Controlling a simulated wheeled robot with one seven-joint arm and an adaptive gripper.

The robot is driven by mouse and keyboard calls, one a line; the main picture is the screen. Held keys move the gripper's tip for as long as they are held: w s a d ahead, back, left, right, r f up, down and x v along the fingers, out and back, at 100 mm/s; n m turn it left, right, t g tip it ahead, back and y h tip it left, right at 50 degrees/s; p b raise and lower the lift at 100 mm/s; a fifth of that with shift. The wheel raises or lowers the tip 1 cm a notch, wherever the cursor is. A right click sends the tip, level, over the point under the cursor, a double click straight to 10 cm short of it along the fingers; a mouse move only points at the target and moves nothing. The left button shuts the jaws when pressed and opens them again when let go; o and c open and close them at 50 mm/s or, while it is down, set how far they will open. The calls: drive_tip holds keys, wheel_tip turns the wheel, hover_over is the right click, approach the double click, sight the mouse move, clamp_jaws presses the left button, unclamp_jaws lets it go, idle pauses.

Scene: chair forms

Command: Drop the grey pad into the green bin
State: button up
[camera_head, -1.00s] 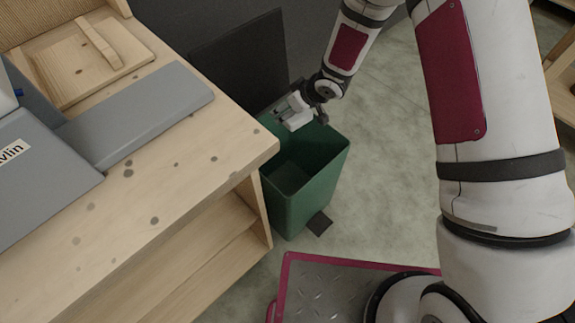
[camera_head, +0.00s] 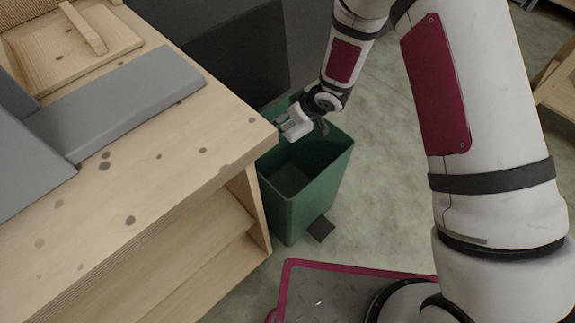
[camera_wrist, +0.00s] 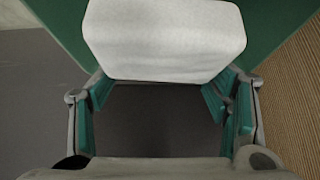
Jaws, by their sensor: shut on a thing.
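The green bin (camera_head: 305,190) stands on the floor beside the wooden bench, open at the top, and its visible inside looks empty. My gripper (camera_head: 302,118) is at the bin's far left rim, above the opening or its edge; the exact height is hard to tell. It is shut on a pale block, which I take for the grey pad (camera_head: 296,130). In the wrist view the pad (camera_wrist: 165,42) spans the top, beyond the teal-lined fingers (camera_wrist: 160,95), with green bin wall (camera_wrist: 275,25) behind it.
The wooden bench (camera_head: 130,205) fills the left, with grey parts (camera_head: 125,100) and a wooden panel (camera_head: 75,60) on it. A dark board (camera_head: 240,55) stands behind the bin. A magenta-edged metal plate (camera_head: 330,290) lies in front. Floor right of the bin is clear.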

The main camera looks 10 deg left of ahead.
drive_tip(key=o, duration=1.5)
drive_tip(key=shift+r, duration=0.1)
drive_tip(key=v, duration=1.2)
drive_tip(key=shift+a, duration=0.1)
